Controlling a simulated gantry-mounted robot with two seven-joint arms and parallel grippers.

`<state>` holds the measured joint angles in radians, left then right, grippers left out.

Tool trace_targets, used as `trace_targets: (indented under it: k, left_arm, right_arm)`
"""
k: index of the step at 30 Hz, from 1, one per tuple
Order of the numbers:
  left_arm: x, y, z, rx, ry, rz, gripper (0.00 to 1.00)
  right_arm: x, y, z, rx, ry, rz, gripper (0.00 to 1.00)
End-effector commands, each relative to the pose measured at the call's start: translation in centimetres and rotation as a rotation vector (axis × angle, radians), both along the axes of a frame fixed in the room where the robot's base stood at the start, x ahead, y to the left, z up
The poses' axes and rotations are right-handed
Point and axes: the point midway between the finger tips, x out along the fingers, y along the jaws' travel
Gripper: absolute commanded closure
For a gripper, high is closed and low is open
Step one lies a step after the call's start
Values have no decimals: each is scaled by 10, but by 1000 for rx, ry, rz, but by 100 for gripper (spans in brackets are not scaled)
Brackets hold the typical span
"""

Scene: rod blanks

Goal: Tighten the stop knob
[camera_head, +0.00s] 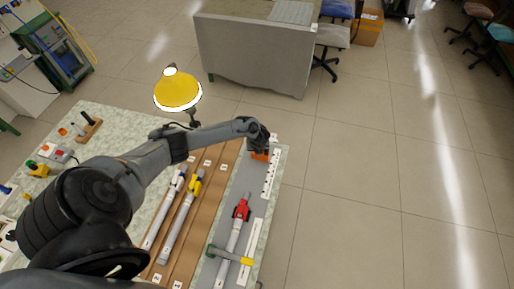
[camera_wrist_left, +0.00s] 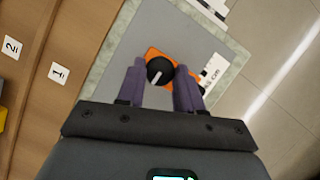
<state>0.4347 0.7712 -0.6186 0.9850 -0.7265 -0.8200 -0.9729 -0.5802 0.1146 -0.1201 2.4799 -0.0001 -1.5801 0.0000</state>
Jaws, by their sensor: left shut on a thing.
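The stop knob (camera_wrist_left: 160,70) is a round black knob with a pale line on top, set on an orange stop block (camera_wrist_left: 205,73). The orange block (camera_head: 260,155) also shows in the head view at the far end of a grey board, partly hidden by my gripper. My left gripper (camera_wrist_left: 165,75) has its two purple fingers on either side of the knob and is shut on it. In the head view the left gripper (camera_head: 262,145) points down over the block. My right gripper is not in view.
The grey board (camera_head: 232,204) bears a white scale strip (camera_head: 270,175), a rod with a red clamp (camera_head: 242,210) and a green-and-yellow bar (camera_head: 230,256). Rods with white and yellow collars lie on the brown rack (camera_head: 215,180). A yellow lamp (camera_head: 178,92) stands behind my arm.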

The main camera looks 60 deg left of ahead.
Motion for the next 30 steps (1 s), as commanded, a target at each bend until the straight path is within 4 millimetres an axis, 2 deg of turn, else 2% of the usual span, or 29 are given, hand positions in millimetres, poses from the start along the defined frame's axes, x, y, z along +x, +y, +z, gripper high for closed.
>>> trace_targets:
  k: [14,15,20,30]
  left_arm:
    - [0,0,0,0,1,-17,95]
    - [0,0,0,0,1,-17,63]
    - [0,0,0,1,0,-16,39]
    - [1,-1,0,-2,-4,-17,39]
  right_arm:
    - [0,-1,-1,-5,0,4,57]
    - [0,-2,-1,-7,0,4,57]
    - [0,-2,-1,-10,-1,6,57]
    - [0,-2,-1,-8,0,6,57]
